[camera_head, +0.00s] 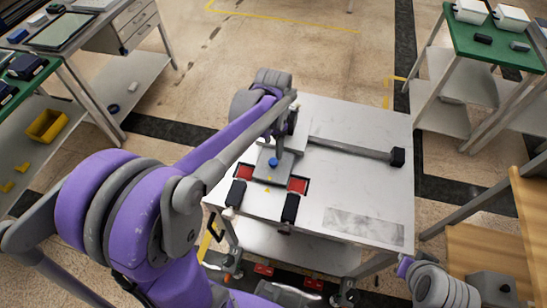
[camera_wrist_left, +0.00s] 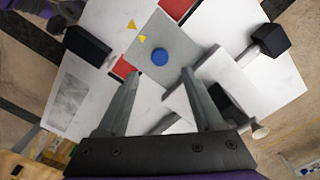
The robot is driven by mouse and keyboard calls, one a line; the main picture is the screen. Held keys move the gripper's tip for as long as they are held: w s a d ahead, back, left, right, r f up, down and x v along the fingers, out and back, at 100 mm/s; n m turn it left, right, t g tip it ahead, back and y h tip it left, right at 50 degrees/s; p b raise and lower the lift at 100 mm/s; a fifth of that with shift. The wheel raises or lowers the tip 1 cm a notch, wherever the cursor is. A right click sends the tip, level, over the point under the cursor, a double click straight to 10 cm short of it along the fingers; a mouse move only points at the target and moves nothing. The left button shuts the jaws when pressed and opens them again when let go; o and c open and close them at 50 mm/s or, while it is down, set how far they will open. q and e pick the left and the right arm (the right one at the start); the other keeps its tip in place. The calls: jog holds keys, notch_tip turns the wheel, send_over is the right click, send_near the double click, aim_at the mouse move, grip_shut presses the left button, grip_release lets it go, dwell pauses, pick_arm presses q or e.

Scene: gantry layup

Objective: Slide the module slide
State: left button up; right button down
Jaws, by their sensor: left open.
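The module slide's grey plate (camera_head: 270,176) lies on the white table, with a round blue knob (camera_head: 273,162) on top. In the left wrist view the knob (camera_wrist_left: 159,57) sits just beyond my fingertips, on the bare grey plate (camera_wrist_left: 180,42). My left gripper (camera_wrist_left: 158,78) is open and empty, its fingers apart on the near side of the knob. I cannot tell whether they touch the plate. In the head view my left forearm hides part of the slide. A grey rail (camera_head: 350,148) runs right to a black end block (camera_head: 397,157). My right gripper is not in view.
Red pads (camera_head: 298,185) flank the plate, and black blocks (camera_head: 290,208) stand near the table's front edge. The white table (camera_head: 370,190) is clear at right. A green-topped bench (camera_head: 490,45) stands back right, a wooden one (camera_head: 535,215) front right, and shelving at left.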

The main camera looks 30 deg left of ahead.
aim_at(273, 161)
pick_arm(q)
notch_tip(273, 161, down, 8)
jog(key=shift+r, duration=0.15)
grip_shut()
dwell(0.4)
dwell(1.1)
